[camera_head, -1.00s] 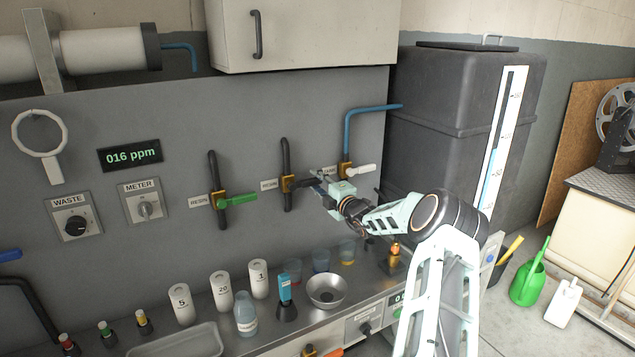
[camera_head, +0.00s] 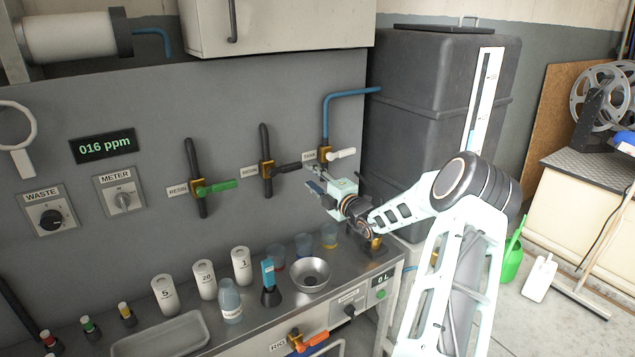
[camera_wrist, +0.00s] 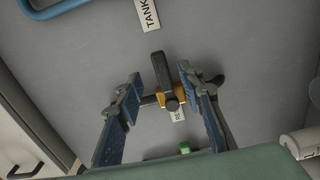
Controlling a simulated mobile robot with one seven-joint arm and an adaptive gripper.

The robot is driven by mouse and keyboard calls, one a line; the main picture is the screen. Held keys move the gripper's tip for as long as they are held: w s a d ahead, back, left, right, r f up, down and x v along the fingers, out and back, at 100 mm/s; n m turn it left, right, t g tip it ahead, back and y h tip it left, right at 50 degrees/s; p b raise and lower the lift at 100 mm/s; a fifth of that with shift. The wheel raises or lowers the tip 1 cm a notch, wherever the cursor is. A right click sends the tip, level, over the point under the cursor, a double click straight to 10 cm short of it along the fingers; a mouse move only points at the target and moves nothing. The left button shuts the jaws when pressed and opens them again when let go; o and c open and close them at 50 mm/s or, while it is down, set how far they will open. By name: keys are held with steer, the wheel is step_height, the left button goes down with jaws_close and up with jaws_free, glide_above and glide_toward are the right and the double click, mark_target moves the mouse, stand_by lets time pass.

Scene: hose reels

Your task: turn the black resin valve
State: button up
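The black resin valve has a brass body (camera_head: 267,169) and a black handle (camera_head: 287,167) pointing right, on a vertical black pipe on the grey panel. In the wrist view the black handle (camera_wrist: 160,70) points up from the brass body (camera_wrist: 172,98). My gripper (camera_head: 312,179) is open and empty, just off the handle's right end. In the wrist view my gripper's fingers (camera_wrist: 160,76) appear one on each side of the handle, with gaps. I cannot tell whether the fingertips reach as deep as the handle.
A green-handled resin valve (camera_head: 215,187) is to the left. The white-handled tank valve (camera_head: 340,154) is close above my gripper. Below, the bench holds a metal bowl (camera_head: 311,272), cups and several white bottles. A dark tank (camera_head: 430,130) stands right.

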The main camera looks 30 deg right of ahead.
steer(key=shift+s, duration=1.35)
steer(key=shift+w+a, duration=0.1)
